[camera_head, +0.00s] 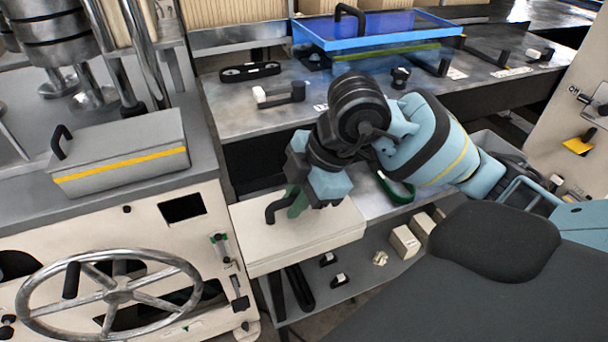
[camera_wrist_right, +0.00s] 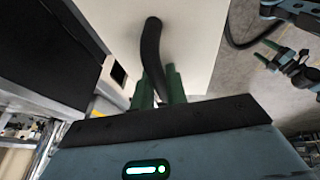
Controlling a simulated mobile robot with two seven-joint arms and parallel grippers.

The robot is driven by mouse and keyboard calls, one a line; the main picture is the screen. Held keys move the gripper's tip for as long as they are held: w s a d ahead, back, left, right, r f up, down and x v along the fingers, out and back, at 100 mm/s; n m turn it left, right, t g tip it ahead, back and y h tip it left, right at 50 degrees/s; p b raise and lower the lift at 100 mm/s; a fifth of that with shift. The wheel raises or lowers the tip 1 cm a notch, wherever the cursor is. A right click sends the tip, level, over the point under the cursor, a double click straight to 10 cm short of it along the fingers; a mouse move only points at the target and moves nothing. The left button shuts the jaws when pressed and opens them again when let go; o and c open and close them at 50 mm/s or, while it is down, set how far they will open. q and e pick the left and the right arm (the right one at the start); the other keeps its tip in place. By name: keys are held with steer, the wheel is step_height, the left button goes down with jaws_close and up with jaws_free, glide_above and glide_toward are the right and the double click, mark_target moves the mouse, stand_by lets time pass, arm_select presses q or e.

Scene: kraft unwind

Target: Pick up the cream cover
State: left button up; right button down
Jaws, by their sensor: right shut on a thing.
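The cream cover (camera_head: 325,232) is a flat, box-like lid with a black bar handle (camera_head: 277,209), low in the middle of the head view. My right gripper (camera_head: 297,203) comes down over it and is shut on the handle. In the right wrist view, the green fingers of the right gripper (camera_wrist_right: 160,88) pinch the black handle (camera_wrist_right: 151,50), with the pale cover (camera_wrist_right: 195,40) behind. I cannot tell whether the cover is clear of what is beneath it. My left gripper is outside the head view; green-tipped fingers (camera_wrist_right: 285,52) at the right wrist view's edge look like it.
A grey cover (camera_head: 120,155) with a yellow stripe sits on the machine at left, above a handwheel (camera_head: 117,290). A blue transparent cover (camera_head: 375,30) stands on the back bench. Small cream boxes (camera_head: 405,242) and black parts lie on the lower shelf.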

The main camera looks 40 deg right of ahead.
mark_target(274, 242)
steer(key=s+a, duration=0.2)
steer(key=a, duration=0.1)
steer(key=s+a, duration=0.1)
steer(key=s, duration=0.1)
steer(key=shift+a+r, duration=0.3)
